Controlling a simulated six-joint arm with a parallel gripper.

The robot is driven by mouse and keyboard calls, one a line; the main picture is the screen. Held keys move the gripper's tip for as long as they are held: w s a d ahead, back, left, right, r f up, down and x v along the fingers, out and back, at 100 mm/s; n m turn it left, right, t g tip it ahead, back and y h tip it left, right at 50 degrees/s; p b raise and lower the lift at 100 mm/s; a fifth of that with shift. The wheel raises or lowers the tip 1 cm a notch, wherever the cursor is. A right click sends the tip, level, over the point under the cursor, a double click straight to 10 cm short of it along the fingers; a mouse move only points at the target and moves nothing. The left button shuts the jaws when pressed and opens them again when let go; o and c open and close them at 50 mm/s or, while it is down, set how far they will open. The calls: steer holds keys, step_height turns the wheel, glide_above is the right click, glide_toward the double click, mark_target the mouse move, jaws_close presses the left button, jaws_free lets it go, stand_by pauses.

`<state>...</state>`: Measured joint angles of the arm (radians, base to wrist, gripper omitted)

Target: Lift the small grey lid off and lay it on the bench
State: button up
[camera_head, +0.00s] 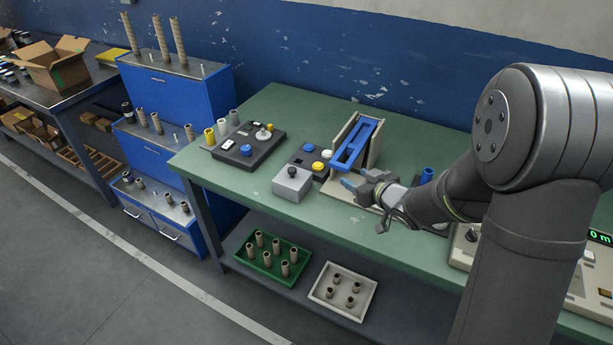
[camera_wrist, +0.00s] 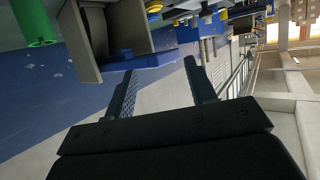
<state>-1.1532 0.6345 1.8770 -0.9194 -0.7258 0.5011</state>
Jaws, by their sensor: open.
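A small light grey box-shaped piece with a dark round knob on top (camera_head: 292,183) sits upright on the green bench (camera_head: 240,178), just in front of a dark control panel. It looks like the grey lid; what is under it is hidden. My gripper (camera_head: 353,180) is to its right, low over the bench and apart from it, beside the blue-and-beige stand. In the wrist view my gripper's two fingers (camera_wrist: 160,68) are spread with nothing between them. I cannot pick out the grey lid for certain in the wrist view.
A blue-railed beige stand (camera_head: 357,143) rises behind my gripper. A dark panel with yellow and blue knobs (camera_head: 307,160) and another dark panel (camera_head: 244,148) stand behind the grey piece. The bench's front left is clear. A blue cylinder (camera_head: 427,176) stands to the right.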

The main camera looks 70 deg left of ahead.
steer(key=s+a+f+n+g, duration=0.2)
steer(key=s+g, duration=0.1)
steer(key=s, duration=0.4)
glide_toward(293, 169)
steer(key=s+a, duration=0.2)
steer(key=a, duration=0.1)
steer(key=shift+w+f+x, duration=0.1)
steer(key=shift+f+x, duration=0.1)
steer(key=shift+x, duration=0.95)
steer(key=shift+w+f+x, duration=0.1)
steer(key=shift+f+x, duration=0.05)
steer(key=shift+x, duration=1)
steer(key=shift+w+f+x, duration=0.1)
steer(key=shift+f+x, duration=0.1)
steer(key=shift+x, duration=1)
steer(key=shift+d, duration=0.1)
steer(key=c, duration=1.1)
